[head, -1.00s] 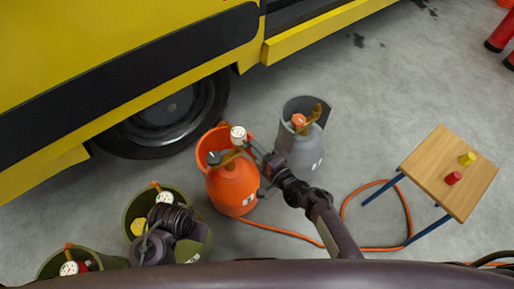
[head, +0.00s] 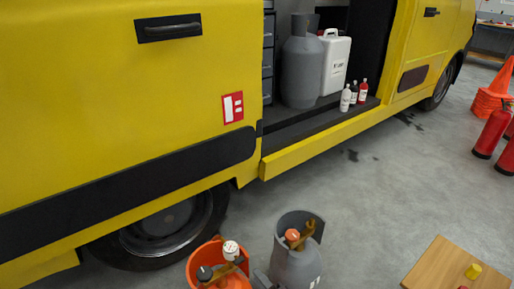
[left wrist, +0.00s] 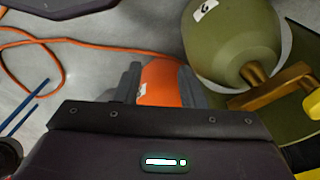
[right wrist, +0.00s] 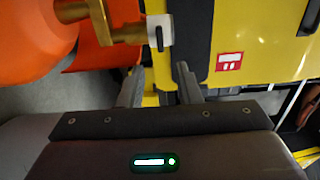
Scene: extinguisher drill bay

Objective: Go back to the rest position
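My left gripper is out of the head view. In the left wrist view its fingers (left wrist: 161,88) stand apart; an orange body (left wrist: 160,78) shows behind the gap. An olive-green cylinder (left wrist: 225,45) with a brass valve is at upper right.
The yellow van (head: 110,100) fills the left, its open bay holding a grey cylinder (head: 302,70), a white canister (head: 336,62) and small bottles. A wooden stool (head: 440,268) with a yellow piece (head: 473,271) stands lower right. Red extinguishers (head: 492,130) stand at right. An orange hose (left wrist: 30,80) lies on the floor.

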